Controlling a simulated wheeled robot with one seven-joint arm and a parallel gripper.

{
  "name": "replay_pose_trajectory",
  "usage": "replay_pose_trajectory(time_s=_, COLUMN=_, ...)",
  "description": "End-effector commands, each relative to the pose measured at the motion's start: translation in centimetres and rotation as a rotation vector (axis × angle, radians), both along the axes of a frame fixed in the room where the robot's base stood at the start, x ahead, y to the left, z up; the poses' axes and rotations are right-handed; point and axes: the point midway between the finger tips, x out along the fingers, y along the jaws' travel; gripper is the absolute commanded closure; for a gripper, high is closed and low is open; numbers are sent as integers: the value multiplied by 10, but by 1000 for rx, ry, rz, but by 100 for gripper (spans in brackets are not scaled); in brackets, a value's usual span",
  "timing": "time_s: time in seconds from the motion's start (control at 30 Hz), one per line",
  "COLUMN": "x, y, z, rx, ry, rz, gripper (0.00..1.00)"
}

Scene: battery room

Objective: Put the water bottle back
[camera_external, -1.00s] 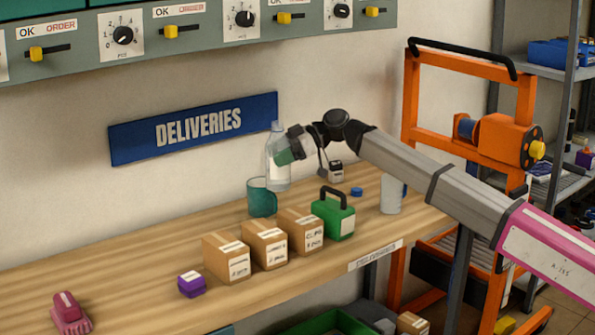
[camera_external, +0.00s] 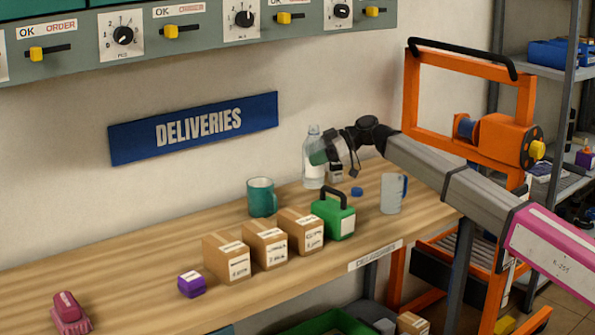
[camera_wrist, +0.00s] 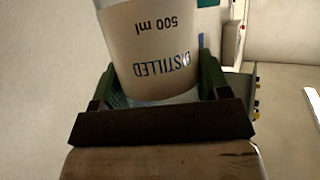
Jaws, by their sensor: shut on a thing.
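The clear water bottle (camera_external: 313,160) is upright near the back of the wooden bench, behind the green case. In the wrist view the bottle (camera_wrist: 150,45) shows a pale label reading "DISTILLED" and "500 ml". My gripper (camera_external: 326,155) is shut on the bottle, with a green finger on each side of it; the gripper also fills the lower part of the wrist view (camera_wrist: 158,95). I cannot tell whether the bottle's base touches the bench.
A teal mug (camera_external: 261,197), a green case (camera_external: 334,217), cardboard boxes (camera_external: 265,245), a blue cap (camera_external: 357,191) and a white mug (camera_external: 391,196) stand around on the bench (camera_external: 130,260). An orange frame (camera_external: 411,110) is at the right. The bench's left part is mostly clear.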

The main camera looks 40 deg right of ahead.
Motion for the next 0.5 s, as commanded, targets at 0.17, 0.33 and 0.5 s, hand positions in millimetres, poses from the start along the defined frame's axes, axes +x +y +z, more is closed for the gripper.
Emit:
replay_pose_trajectory(time_s=0.17, x=7, y=-10, z=-7, rx=1, ry=0, rz=0, gripper=64)
replay_pose_trajectory(time_s=0.33, x=7, y=-10, z=-18, rx=0, ry=1, rz=0, gripper=64)
replay_pose_trajectory(time_s=0.5, x=7, y=-10, z=-40, rx=2, ry=1, rz=0, gripper=64)
